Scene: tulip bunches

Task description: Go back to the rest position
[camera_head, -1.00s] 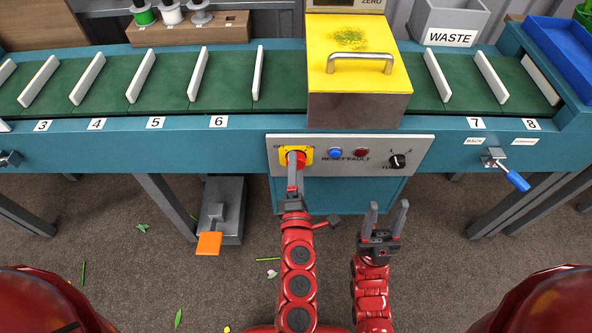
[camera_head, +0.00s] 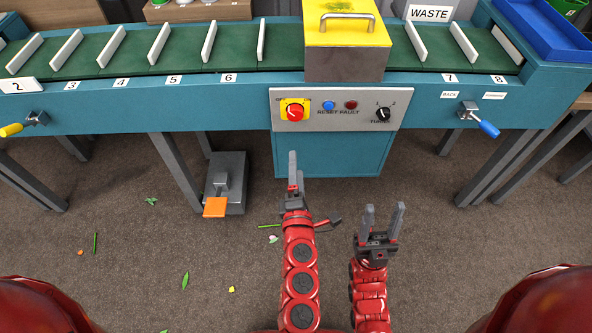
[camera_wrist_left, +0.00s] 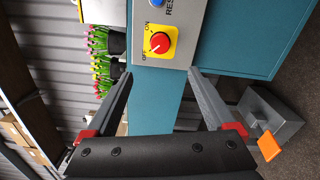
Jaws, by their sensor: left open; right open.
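My left gripper (camera_head: 293,172) is in front of the machine, below the control panel (camera_head: 338,108), apart from it and empty. In the left wrist view its two fingers (camera_wrist_left: 160,95) are spread open, with the red knob (camera_wrist_left: 160,43) on its yellow plate beyond them. The red knob also shows in the head view (camera_head: 295,112), at the panel's left end. My right gripper (camera_head: 383,220) is to the right and lower, open and empty, its fingers pointing toward the machine.
The green conveyor (camera_head: 180,62) with white dividers runs across the back. A yellow-lidded box (camera_head: 347,60) sits over it. A foot pedal (camera_head: 216,207) stands on the floor at left. A blue-handled lever (camera_head: 488,128) juts out at right. The floor has scattered leaf bits.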

